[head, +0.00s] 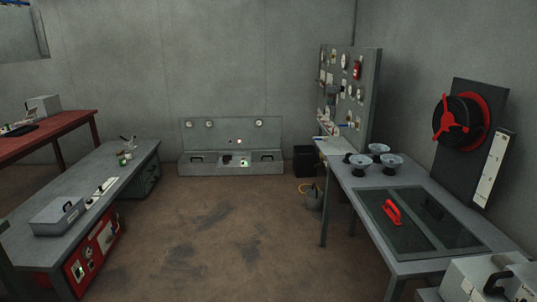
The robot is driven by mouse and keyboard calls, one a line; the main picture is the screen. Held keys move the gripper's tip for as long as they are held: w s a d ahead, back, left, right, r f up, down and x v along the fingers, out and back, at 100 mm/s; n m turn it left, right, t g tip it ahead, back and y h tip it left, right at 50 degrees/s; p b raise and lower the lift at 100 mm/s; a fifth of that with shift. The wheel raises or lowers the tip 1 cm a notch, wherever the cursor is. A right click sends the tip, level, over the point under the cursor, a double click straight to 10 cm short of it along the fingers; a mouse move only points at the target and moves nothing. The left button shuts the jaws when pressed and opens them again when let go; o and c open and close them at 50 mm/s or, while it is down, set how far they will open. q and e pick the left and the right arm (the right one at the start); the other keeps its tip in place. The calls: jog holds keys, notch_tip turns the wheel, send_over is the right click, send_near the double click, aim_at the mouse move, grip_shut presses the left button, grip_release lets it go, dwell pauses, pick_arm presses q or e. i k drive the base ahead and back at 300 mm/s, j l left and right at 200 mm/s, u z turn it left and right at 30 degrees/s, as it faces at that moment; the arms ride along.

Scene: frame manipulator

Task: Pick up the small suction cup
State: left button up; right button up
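A red handled tool (392,211) lies on the glass panel (398,235) of the grey table at the right; it looks like a suction cup, but it is too small to be sure. A darker handle-like shape (433,208) sits on the panel beside it, hard to make out against the dark glass. Neither of my grippers is in view, and nothing is seen touching the red tool.
Several pale bowl-like items (390,162) stand at the far end of the right table (352,183). A wall-mounted red and black wheel (462,120) is behind it. A grey case (490,280) stands at lower right. The middle floor (230,225) is clear; a workbench (75,172) lines the left.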

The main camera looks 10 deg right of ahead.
aim_at(359, 162)
jog(key=i, duration=2.2)
